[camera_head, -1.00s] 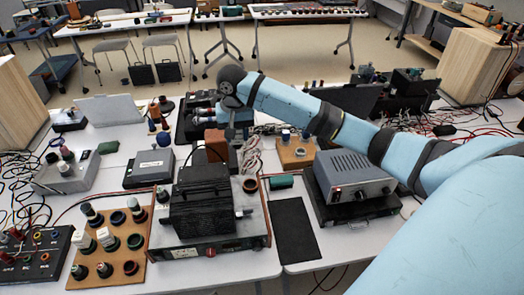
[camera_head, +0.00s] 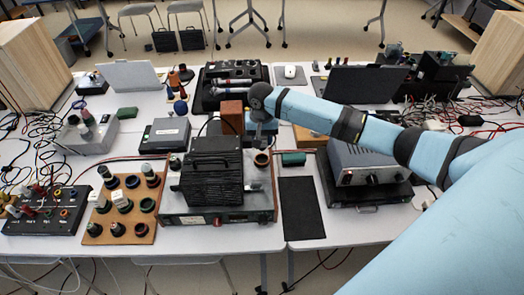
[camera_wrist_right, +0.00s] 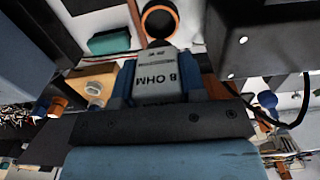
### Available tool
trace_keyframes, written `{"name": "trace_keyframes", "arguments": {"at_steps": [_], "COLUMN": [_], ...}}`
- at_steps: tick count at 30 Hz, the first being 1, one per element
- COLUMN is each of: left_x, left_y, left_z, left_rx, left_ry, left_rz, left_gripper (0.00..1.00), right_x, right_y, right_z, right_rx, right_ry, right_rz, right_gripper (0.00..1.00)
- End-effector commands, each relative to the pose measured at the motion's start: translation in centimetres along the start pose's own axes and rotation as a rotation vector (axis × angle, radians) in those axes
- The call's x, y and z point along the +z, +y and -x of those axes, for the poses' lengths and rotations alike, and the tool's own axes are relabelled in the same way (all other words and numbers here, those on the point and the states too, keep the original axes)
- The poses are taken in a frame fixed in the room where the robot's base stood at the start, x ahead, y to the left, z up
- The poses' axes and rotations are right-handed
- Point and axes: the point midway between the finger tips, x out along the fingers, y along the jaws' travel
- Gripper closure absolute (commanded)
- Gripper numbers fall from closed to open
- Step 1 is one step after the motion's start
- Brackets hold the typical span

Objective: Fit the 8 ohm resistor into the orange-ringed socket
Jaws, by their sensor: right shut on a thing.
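The resistor (camera_wrist_right: 160,76) is a grey block with "8 OHM" printed on it. My right gripper (camera_wrist_right: 158,64) is shut on it, a blue finger on each side. The orange-ringed socket (camera_wrist_right: 159,20) shows just beyond the resistor's far end in the right wrist view; the exact gap is unclear. In the head view my right gripper (camera_head: 261,130) points down above the socket (camera_head: 262,160), at the right rear of a bench unit (camera_head: 208,218). The resistor is hard to make out there. My left gripper is not in view.
A black ribbed box (camera_head: 212,172) stands on the unit, left of the socket. A brown block (camera_head: 232,116) stands close beside my gripper. A green block (camera_head: 293,158) and a grey power supply (camera_head: 368,163) are to the right. A black mat (camera_head: 301,208) lies bare.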

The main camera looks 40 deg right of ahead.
Motion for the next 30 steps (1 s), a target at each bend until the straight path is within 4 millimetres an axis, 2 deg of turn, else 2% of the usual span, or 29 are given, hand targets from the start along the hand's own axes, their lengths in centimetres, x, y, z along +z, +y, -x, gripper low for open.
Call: {"name": "trace_keyframes", "arguments": {"at_steps": [3, 8, 16, 30], "left_x": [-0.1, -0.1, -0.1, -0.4], "left_y": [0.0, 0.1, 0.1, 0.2], "left_z": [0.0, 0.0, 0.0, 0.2], "left_rx": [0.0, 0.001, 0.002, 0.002], "left_ry": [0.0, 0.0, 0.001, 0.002], "left_rz": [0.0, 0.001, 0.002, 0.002], "left_gripper": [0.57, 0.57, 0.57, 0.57], "right_x": [0.0, 0.0, 0.0, 0.0], "right_y": [0.0, 0.0, 0.0, 0.0], "right_z": [-1.5, -2.5, -6.1, -6.8], "right_rx": [0.0, 0.001, 0.0, 0.0], "right_ry": [0.0, 0.0, 0.0, 0.0], "right_rz": [-0.001, -0.001, 0.0, -0.001], "right_gripper": [0.87, 0.87, 0.87, 0.87]}}
